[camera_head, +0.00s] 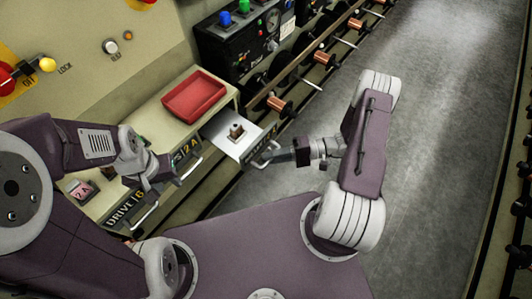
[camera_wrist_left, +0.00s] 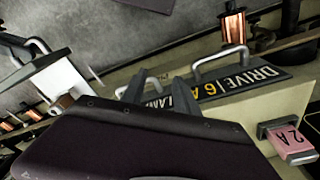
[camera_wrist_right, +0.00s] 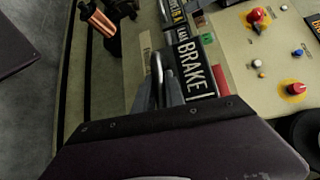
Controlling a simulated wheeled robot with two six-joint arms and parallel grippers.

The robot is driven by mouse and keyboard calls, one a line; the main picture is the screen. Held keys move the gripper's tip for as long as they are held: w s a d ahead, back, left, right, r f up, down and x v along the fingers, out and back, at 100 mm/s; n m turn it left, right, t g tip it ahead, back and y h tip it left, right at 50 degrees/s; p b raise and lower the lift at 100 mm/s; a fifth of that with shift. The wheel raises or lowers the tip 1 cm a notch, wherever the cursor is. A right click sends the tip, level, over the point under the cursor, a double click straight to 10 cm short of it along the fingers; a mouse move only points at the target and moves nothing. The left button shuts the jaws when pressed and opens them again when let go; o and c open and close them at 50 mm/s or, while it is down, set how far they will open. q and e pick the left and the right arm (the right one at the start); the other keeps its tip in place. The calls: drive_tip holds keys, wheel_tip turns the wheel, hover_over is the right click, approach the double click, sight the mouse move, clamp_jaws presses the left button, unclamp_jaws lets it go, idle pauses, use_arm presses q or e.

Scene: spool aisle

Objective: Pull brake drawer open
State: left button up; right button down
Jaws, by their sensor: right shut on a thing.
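The brake drawer (camera_head: 222,144) stands pulled out from the cream cabinet, its pale inside showing with a small brown block (camera_head: 236,131) in it. My right gripper (camera_head: 274,154) is at its front, shut on the metal drawer handle (camera_wrist_right: 157,66). The black BRAKE label (camera_wrist_right: 195,68) is beside the fingers in the right wrist view. My left gripper (camera_wrist_left: 160,88) is open and apparently empty, near the front of the neighbouring drawers; in the head view it (camera_head: 172,183) is close to the cabinet front.
A red tray (camera_head: 194,95) sits on the cabinet top. The DRIVE drawer front (camera_head: 124,209) with its handle is lower left. A pink 2A tag (camera_wrist_left: 291,142) sticks out nearby. Copper spools line a rail (camera_head: 280,103) behind. The grey floor at right is clear.

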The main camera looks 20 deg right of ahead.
drive_tip(key=c, duration=1.4)
unclamp_jaws()
drive_tip(key=s+d+r+b, duration=0.1)
drive_tip(key=d, duration=0.8)
drive_tip(key=shift+s+r, duration=0.1)
